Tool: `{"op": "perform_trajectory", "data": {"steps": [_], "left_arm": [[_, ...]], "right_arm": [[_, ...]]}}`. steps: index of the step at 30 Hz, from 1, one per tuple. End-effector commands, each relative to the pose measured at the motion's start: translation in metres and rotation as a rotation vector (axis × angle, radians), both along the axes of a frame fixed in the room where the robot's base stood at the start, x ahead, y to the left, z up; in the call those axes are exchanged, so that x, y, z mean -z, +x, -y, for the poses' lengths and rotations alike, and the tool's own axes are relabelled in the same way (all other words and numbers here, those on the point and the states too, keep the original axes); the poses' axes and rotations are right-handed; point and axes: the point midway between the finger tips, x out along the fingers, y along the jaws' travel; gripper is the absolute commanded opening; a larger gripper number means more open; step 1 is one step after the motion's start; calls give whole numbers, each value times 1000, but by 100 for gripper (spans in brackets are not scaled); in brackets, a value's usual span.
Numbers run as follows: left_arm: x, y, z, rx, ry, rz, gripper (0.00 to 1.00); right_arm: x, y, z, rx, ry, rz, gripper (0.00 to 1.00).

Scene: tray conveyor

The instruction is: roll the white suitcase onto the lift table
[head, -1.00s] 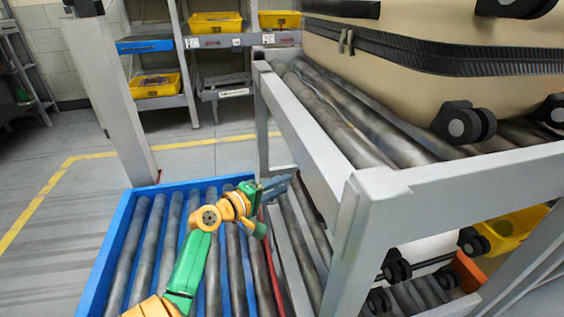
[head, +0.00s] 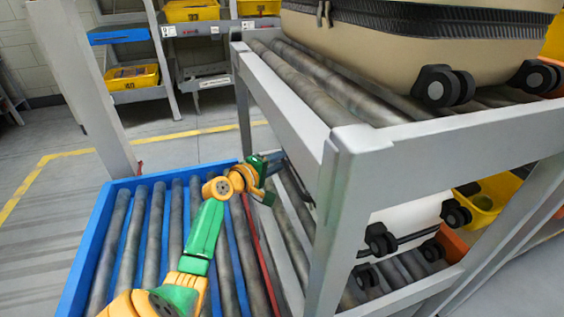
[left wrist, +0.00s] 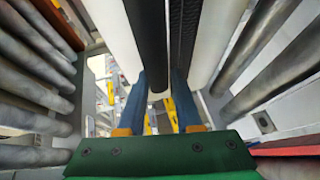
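The white suitcase (head: 410,217) lies on the lower roller level of the grey rack, mostly hidden by the frame, with black wheels showing. The lift table (head: 70,278) is a blue-framed roller bed at the rack's left. My left gripper (head: 280,164) reaches over its far right part to the rack's lower opening; its tips are partly hidden by the rack. In the left wrist view, its blue fingers stand apart (left wrist: 160,80) around the end of a black bar (left wrist: 148,45) in front of the suitcase's white shell (left wrist: 220,30). A firm hold is not visible. My right gripper is out of view.
A beige suitcase (head: 385,48) lies on the rack's upper rollers, above my left gripper. A grey rack post (head: 322,220) stands close to my left arm's right. A yellow bin (head: 483,205) is beyond the rack. The lift table's rollers carry nothing.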

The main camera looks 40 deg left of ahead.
Motion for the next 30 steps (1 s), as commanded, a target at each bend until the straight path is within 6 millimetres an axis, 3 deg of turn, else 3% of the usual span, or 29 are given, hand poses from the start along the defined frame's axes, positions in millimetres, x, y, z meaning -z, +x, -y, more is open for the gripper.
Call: {"op": "perform_trajectory", "data": {"steps": [6, 10, 30], "left_arm": [[0, 0, 0, 0, 0, 0, 33], [0, 0, 0, 0, 0, 0, 0], [0, 0, 0, 1, 0, -1, 0]], "right_arm": [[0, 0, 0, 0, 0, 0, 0], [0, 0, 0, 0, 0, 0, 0], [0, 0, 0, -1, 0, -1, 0]]}}
